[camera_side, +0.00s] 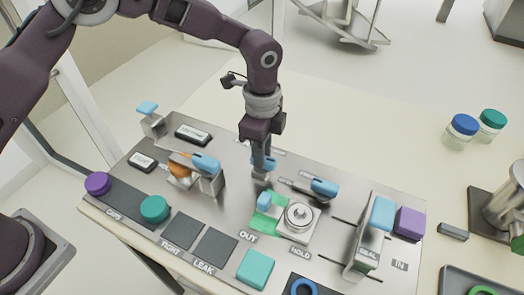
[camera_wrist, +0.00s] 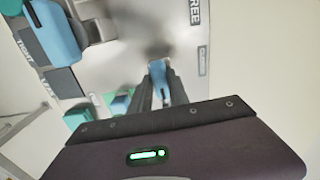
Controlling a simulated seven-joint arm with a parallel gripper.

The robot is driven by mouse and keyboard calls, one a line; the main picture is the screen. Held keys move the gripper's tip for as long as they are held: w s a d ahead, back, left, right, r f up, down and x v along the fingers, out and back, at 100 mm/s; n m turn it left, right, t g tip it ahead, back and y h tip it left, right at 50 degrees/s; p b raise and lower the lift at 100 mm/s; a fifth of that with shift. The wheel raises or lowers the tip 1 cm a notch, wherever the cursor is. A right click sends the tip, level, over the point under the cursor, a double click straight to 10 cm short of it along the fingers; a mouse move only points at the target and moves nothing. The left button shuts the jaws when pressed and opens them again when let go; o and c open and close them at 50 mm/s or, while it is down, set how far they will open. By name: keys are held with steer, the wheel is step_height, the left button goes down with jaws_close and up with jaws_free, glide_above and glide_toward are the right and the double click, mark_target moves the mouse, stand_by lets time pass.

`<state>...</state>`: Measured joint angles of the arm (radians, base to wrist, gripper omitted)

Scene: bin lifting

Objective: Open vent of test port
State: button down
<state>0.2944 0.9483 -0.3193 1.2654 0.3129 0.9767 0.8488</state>
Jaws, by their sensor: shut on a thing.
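My gripper (camera_side: 262,163) points down near the middle of the grey panel and is shut on a small blue handle (camera_wrist: 158,76). In the wrist view the handle sits between my two dark fingers, and they hide its sides. In the side view a short metal stub shows just below my fingertips. I cannot read a label that names this handle as the vent. A round metal fitting (camera_side: 299,215) on a pale block stands in front and to the right of my gripper, with a green translucent patch and a small blue block (camera_side: 264,200) beside it.
Blue levers stand close by: one on the left bracket (camera_side: 206,163), one at right (camera_side: 324,187) and one on the tall right clamp (camera_side: 383,213). Purple and teal knobs (camera_side: 154,209) sit at the front left. Lidded jars (camera_side: 462,127) stand behind, right.

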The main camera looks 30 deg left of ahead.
steer(key=shift+r+m, duration=0.1)
steer(key=shift+m, duration=0.3)
steer(key=c, duration=1.2)
jaws_free()
steer(key=shift+c, duration=0.2)
step_height(320, 180, up, 6)
steer(key=shift+r, duration=0.5)
